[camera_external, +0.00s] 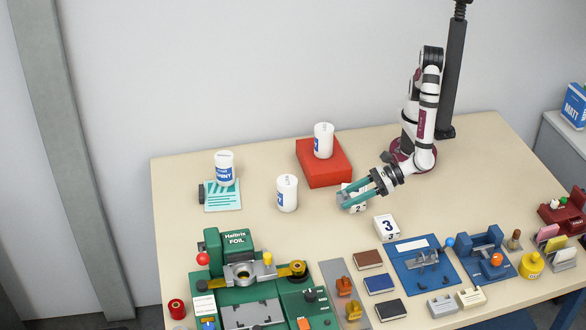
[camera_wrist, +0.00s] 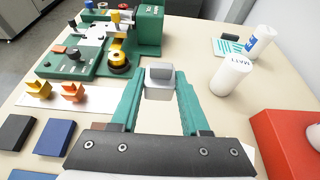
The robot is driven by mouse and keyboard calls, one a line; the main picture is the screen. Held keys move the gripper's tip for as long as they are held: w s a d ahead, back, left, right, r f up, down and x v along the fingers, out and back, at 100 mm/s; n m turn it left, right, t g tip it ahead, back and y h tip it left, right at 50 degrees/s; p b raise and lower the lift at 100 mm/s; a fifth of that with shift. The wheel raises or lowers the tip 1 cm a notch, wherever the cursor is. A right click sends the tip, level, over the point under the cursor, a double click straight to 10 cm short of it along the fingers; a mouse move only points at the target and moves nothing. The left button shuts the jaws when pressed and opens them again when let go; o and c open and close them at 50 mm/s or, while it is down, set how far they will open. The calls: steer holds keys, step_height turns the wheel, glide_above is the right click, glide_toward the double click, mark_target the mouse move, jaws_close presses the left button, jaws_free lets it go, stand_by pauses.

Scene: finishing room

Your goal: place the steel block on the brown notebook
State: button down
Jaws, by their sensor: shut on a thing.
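My gripper (camera_external: 347,198) is shut on the steel block (camera_wrist: 159,74), a small grey block between the green fingertips in the wrist view. In the outside view the fingers mostly hide the block. The gripper is low over the middle of the table, beside a white block marked 2 (camera_external: 359,208). The brown notebook (camera_external: 368,259) lies flat on the table, nearer the front edge than the gripper and a little right of it, with its top bare. In the wrist view my gripper covers most of the brown notebook (camera_wrist: 102,154).
A white block marked 3 (camera_external: 387,228) stands between gripper and notebooks. A blue notebook (camera_external: 380,284) and a black one (camera_external: 391,309) lie in front of the brown one. A blue fixture (camera_external: 418,265) is to the right, a green foil machine (camera_external: 235,265) to the left.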

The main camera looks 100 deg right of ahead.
glide_above(373, 256)
step_height(373, 256, down, 6)
steer(key=shift+w+d+f, duration=0.15)
steer(key=shift+f, duration=0.05)
steer(key=shift+a+f, duration=0.15)
steer(key=shift+f, duration=0.95)
steer(key=shift+a+f, duration=0.1)
steer(key=shift+f, duration=1)
steer(key=shift+c, duration=1.9)
jaws_free()
steer(key=shift+f, duration=0.1)
